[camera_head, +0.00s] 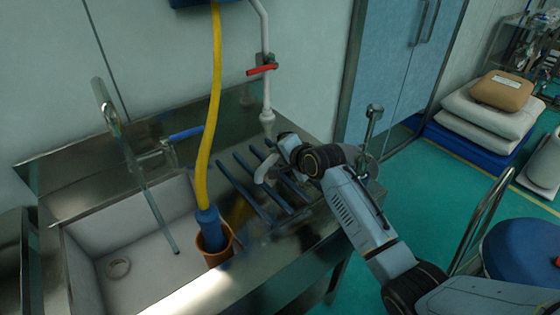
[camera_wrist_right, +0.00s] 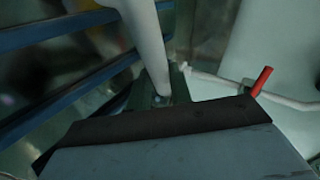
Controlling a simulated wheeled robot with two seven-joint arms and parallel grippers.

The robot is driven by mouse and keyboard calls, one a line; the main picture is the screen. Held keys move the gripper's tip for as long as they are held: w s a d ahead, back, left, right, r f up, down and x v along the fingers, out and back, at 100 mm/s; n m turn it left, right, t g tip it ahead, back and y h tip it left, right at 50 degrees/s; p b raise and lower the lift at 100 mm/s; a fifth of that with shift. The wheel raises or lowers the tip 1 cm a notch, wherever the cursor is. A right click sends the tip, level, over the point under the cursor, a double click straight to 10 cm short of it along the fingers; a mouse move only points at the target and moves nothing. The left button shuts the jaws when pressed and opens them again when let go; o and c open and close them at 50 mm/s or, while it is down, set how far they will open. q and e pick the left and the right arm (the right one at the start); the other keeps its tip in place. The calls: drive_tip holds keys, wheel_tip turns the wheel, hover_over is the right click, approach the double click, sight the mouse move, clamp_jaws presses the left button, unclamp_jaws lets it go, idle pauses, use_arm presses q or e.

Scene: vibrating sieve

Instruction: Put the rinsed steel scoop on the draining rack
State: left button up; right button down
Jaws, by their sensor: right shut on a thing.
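My right gripper (camera_head: 284,148) is over the back right part of the draining rack (camera_head: 252,196), a row of blue bars on the steel bench. It is shut on a pale rod-like piece that I take for the steel scoop (camera_head: 265,168). In the right wrist view the scoop's pale shaft (camera_wrist_right: 145,35) runs down to the dark jaw, and blue rack bars (camera_wrist_right: 60,33) lie to its left. The scoop's bowl cannot be made out, and whether the scoop touches the bars cannot be told. My left gripper is not in view.
The sink (camera_head: 95,235) lies to the left, with a blue-handled tap (camera_head: 182,134). A yellow hose (camera_head: 212,100) runs down into a brown pot (camera_head: 219,252) beside the rack. A white pipe (camera_head: 264,35) with a red valve (camera_head: 262,70) hangs behind. A chrome fitting (camera_head: 374,112) stands behind my forearm.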

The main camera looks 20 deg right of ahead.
drive_tip(key=shift+f, duration=0.8)
drive_tip(key=c, duration=1.3)
unclamp_jaws()
drive_tip(key=shift+f, duration=0.15)
drive_tip(key=shift+o, duration=0.2)
drive_tip(key=shift+s+d+r, duration=0.15)
drive_tip(key=shift+s+r, duration=0.3)
drive_tip(key=shift+s, duration=0.05)
drive_tip(key=p+v, duration=0.2)
drive_tip(key=v, duration=0.9)
